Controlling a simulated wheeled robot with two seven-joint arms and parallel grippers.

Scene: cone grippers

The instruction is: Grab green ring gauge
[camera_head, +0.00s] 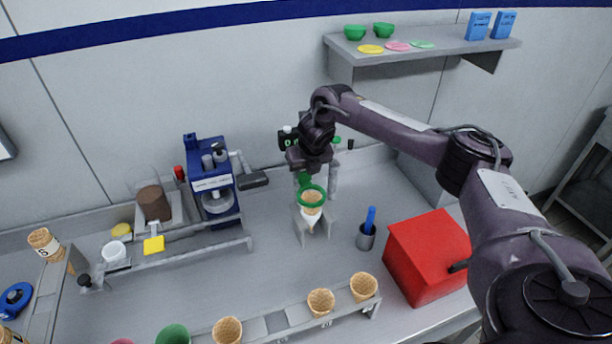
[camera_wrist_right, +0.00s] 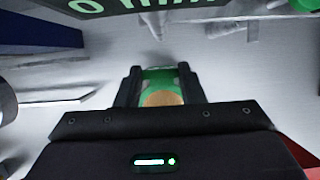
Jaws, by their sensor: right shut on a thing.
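The green ring gauge (camera_head: 312,191) is around the upper part of a waffle cone (camera_head: 311,199) that stands in a small grey stand (camera_head: 328,214) on the counter. My right gripper (camera_head: 305,174) reaches down from above and is shut on the gauge's green handle. In the right wrist view the green gauge (camera_wrist_right: 160,74) lies between the two dark fingers, with the tan cone (camera_wrist_right: 161,98) below it. The fingers hide part of the handle. My left gripper is not in view.
A red box (camera_head: 428,255) and a grey cup with a blue tool (camera_head: 367,230) stand right of the stand. A blue machine (camera_head: 211,180) is at left. A rack with several cones (camera_head: 321,302) runs along the front. A shelf (camera_head: 430,50) hangs above.

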